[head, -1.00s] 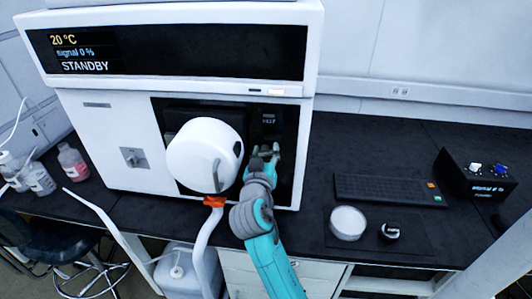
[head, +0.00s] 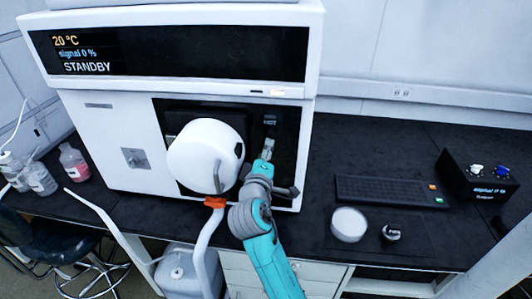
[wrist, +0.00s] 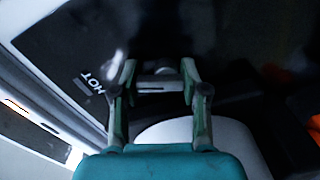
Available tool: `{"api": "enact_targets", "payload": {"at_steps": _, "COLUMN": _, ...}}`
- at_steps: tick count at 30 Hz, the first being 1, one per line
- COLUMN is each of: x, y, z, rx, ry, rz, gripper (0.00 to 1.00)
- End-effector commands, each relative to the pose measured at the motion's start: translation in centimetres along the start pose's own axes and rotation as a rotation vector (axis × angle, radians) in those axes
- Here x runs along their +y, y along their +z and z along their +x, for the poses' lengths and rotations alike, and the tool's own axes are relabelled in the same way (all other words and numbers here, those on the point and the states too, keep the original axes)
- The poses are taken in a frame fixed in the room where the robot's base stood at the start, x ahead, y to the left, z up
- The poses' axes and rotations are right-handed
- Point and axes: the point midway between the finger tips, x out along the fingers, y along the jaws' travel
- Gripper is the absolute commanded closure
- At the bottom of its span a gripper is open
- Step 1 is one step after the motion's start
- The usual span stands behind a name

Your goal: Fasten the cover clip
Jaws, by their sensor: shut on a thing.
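My gripper (head: 268,146) is at the dark front panel of the white instrument, below the HOT label. It also shows in the wrist view (wrist: 160,78), where its two fingers are closed on a small grey bar-shaped piece, apparently the cover clip (wrist: 157,86). The clip lies across between the fingertips, against the dark panel. Whether it is latched cannot be seen. A white rounded housing (head: 203,157) stands just left of my gripper and also shows below the fingers in the wrist view (wrist: 200,132).
The white instrument (head: 120,130) reads 20 °C, signal 0 %, STANDBY. On the bench to the right are a keyboard (head: 388,190), a white round dish (head: 348,225), a small dark-and-white item (head: 391,233) and a control box (head: 482,179). Bottles (head: 73,160) stand at left.

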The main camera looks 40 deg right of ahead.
Motion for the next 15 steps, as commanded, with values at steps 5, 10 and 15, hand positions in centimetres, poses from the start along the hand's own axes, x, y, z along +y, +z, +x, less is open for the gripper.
{"api": "enact_targets", "payload": {"at_steps": 5, "x": -0.02, "y": -0.15, "z": 0.00, "rx": 0.001, "ry": 0.000, "rz": -0.138, "gripper": 0.90}}
{"api": "enact_targets", "payload": {"at_steps": 10, "x": -0.06, "y": -0.21, "z": 0.00, "rx": 0.001, "ry": 0.000, "rz": -0.240, "gripper": 0.90}}
{"api": "enact_targets", "payload": {"at_steps": 15, "x": -0.09, "y": -0.25, "z": 0.00, "rx": 0.002, "ry": 0.000, "rz": -0.307, "gripper": 0.90}}
